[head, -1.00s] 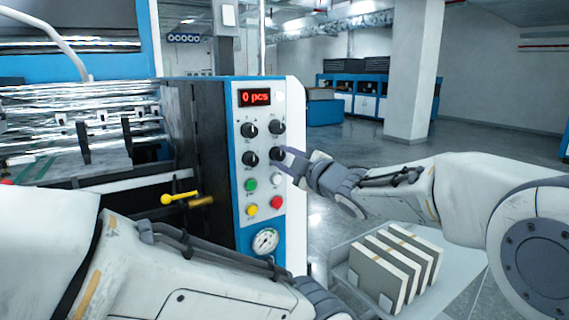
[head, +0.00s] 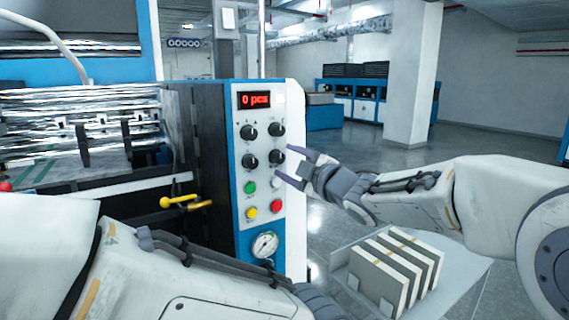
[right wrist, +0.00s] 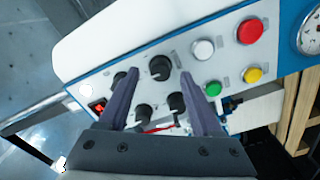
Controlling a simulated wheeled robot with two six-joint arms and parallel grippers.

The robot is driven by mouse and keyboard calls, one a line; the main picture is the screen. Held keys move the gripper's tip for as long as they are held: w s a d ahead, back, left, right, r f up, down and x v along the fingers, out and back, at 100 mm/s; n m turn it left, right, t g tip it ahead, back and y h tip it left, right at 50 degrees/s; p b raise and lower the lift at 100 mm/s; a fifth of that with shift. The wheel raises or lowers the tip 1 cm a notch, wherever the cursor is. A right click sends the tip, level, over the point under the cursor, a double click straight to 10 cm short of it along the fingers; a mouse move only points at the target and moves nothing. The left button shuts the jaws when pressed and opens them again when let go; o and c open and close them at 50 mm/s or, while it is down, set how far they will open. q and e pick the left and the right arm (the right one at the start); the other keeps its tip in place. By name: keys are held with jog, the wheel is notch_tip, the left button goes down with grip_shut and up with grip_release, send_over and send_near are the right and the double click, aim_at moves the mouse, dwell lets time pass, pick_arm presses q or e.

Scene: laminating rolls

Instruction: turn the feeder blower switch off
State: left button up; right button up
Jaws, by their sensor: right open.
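The control panel (head: 263,172) carries two rows of black rotary switches. Their labels are too small to read, so I cannot tell which is the feeder blower switch. The lower right switch (head: 277,156) is nearest my right gripper (head: 297,165). The gripper is open and empty, a little right of the panel and apart from it. In the right wrist view that switch (right wrist: 160,68) shows between the fingertips of the gripper (right wrist: 160,76). Its exact pointer direction is hard to make out. My left arm crosses the bottom of the head view; its gripper is outside the picture.
Green (head: 250,187), white (head: 276,183), yellow (head: 251,212) and red (head: 277,205) buttons sit just below the switches, with a gauge (head: 265,244) under them. A tray (head: 465,275) with stacked blocks stands below my right arm. Open floor lies right of the panel.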

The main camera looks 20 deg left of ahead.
jog(key=b+v, duration=0.1)
jog(key=v, duration=0.7)
jog(key=shift+s+d+b, duration=0.15)
jog(key=shift+d+b, duration=0.05)
jog(key=shift+b, duration=0.15)
